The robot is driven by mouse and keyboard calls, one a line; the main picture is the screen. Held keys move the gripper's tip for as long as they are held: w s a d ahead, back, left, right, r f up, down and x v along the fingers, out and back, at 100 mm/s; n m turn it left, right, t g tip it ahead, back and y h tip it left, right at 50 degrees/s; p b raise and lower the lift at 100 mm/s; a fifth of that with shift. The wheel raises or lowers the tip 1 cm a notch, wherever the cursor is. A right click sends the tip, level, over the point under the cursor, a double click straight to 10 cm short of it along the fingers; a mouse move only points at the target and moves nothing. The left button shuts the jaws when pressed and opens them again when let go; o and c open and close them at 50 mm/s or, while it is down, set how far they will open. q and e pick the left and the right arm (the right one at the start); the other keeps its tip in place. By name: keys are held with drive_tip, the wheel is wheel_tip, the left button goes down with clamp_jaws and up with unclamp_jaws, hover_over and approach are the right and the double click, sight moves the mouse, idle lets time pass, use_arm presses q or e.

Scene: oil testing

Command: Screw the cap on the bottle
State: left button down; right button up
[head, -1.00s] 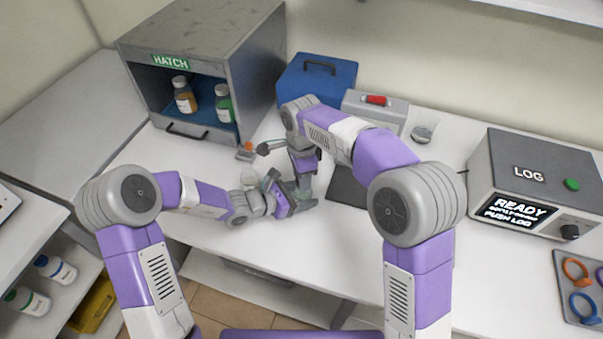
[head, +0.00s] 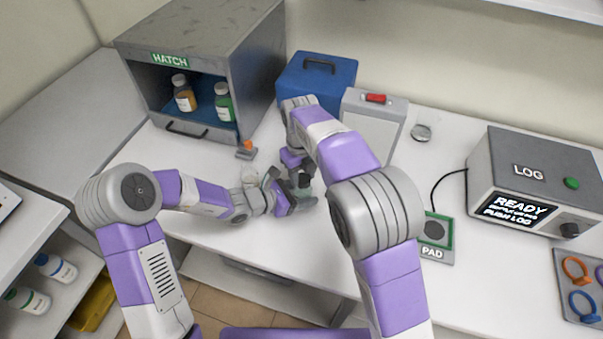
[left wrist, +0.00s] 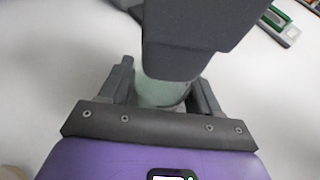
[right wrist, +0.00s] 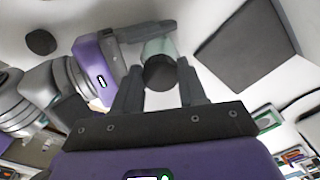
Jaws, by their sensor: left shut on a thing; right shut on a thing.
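A pale green, clear bottle stands between the fingers of my left gripper (left wrist: 160,98); in the left wrist view the bottle (left wrist: 160,92) shows just below my right gripper. In the head view my left gripper (head: 292,202) is low over the table. In the right wrist view my right gripper (right wrist: 160,88) is shut on a dark round cap (right wrist: 160,73), with the bottle (right wrist: 158,47) right behind it. The cap is lined up with the bottle top; whether it is seated there I cannot tell. In the head view my right gripper (head: 303,182) is directly above the left one.
The grey hatch box (head: 255,50) at the back left holds two bottles. A blue case (head: 318,80), a clipboard-like panel (head: 373,125) and a small orange-topped item (head: 247,149) stand near. A pad (head: 434,232) and the LOG device (head: 530,175) are to the right.

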drive_tip(key=m, duration=0.2)
drive_tip(key=f+m, duration=0.1)
drive_tip(key=shift+s+d+m+g, duration=0.2)
drive_tip(key=shift+s+m+g, duration=0.1)
drive_tip(key=shift+m, duration=0.1)
drive_tip(key=shift+w+a+r+m, duration=0.1)
drive_tip(key=shift+w+r+m, duration=0.15)
drive_tip(key=shift+r+m, duration=0.25)
drive_tip(key=shift+f, duration=0.1)
drive_tip(key=o, duration=1)
drive_tip(key=shift+r, duration=2.4)
